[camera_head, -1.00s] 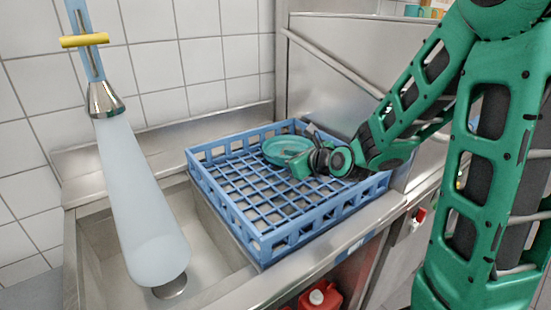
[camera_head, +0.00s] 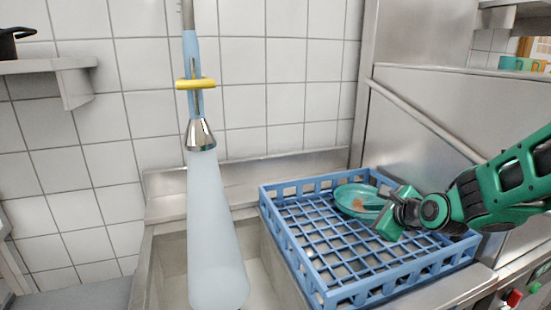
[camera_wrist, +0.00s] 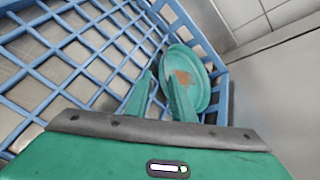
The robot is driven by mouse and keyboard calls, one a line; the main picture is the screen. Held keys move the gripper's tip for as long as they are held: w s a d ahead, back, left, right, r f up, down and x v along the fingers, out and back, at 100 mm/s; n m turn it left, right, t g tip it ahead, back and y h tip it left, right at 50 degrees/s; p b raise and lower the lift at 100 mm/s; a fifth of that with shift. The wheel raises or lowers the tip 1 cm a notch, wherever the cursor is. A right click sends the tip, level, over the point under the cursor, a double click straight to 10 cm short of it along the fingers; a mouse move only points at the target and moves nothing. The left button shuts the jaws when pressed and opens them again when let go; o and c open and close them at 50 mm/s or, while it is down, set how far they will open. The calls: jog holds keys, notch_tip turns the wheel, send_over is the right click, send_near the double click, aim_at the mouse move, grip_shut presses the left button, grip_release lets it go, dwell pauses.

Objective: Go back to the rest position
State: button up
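My gripper (camera_head: 368,206) is low over the blue dish rack, at the right side of a round green plate. In the wrist view its two green fingers (camera_wrist: 159,85) stand apart with a gap between them. The green plate (camera_head: 348,195) lies in the far part of the rack and has a brown stain; it also shows in the wrist view (camera_wrist: 198,92). The right finger overlaps the plate in that view, and the plate's near rim shows around the gap. I cannot tell whether a finger touches it. My forearm reaches in from the right.
The blue rack (camera_head: 322,299) stands on a steel counter right of a sink (camera_head: 172,262). A hanging sprayer (camera_head: 200,135) with a pale water cone is over the sink. A steel machine (camera_head: 430,110) stands behind the rack. A shelf (camera_head: 40,66) holds a dark pot at upper left.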

jog(key=s+d+r+n+g+h, duration=0.25)
jog(key=s+d+n, duration=0.25)
jog(key=s+n, duration=0.35)
jog(key=s+d+r+n+g+h, duration=0.2)
jog(key=s+d+r+n+g, duration=0.15)
jog(key=s+n, duration=0.45)
jog(key=s+d+f+n+g+y, duration=0.1)
jog(key=s+f, duration=0.3)
jog(key=s, duration=0.5)
jog(key=s+d+f+n+g+y, duration=0.1)
jog(key=s+d+f+g, duration=0.3)
jog(key=s, duration=0.5)
jog(key=shift+d, duration=0.25)
jog(key=shift+a+f, duration=0.1)
